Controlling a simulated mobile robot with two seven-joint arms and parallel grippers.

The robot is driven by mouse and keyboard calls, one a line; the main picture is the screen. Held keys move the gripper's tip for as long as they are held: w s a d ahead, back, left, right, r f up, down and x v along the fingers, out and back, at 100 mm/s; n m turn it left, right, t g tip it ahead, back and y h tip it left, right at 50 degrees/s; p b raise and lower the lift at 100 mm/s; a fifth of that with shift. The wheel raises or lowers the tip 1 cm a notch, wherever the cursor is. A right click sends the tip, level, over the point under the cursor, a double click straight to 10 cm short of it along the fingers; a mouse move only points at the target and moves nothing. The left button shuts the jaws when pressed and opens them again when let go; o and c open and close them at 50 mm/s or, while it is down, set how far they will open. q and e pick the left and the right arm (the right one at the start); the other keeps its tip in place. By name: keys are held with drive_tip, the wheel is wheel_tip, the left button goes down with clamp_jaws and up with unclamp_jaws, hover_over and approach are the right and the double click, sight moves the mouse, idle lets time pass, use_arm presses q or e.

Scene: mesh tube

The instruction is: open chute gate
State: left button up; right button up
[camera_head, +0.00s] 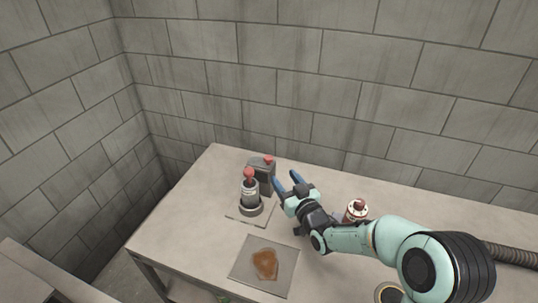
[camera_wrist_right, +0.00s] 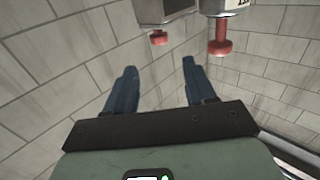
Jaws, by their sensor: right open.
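A dark grey box (camera_head: 262,172) with a red knob (camera_head: 268,160) on top stands near the back of the table. In front of it, a grey and white cylinder (camera_head: 249,193) with a red knob (camera_head: 249,174) stands upright on a thin plate. I cannot tell which part is the chute gate. My right gripper (camera_head: 287,182) is open and empty, just right of the box, its blue fingers apart. In the right wrist view, the box's red knob (camera_wrist_right: 157,38) shows beyond the open fingers (camera_wrist_right: 159,68), and the cylinder's red knob (camera_wrist_right: 222,38) is to the right. My left gripper is out of view.
A square grey plate with a brown patch (camera_head: 265,264) lies at the table's front. A red and white container (camera_head: 356,211) stands behind my right arm. A ribbed hose (camera_head: 512,254) is at the far right. Block walls close off the back and left.

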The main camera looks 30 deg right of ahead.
sight(268, 157)
drive_tip(key=w, duration=0.4)
drive_tip(key=w+p, duration=0.1)
drive_tip(key=w, duration=0.2)
drive_tip(key=w+d, duration=0.1)
drive_tip(key=w, duration=0.3)
drive_tip(key=shift+w+p, duration=0.3)
drive_tip(key=shift+p, duration=0.1)
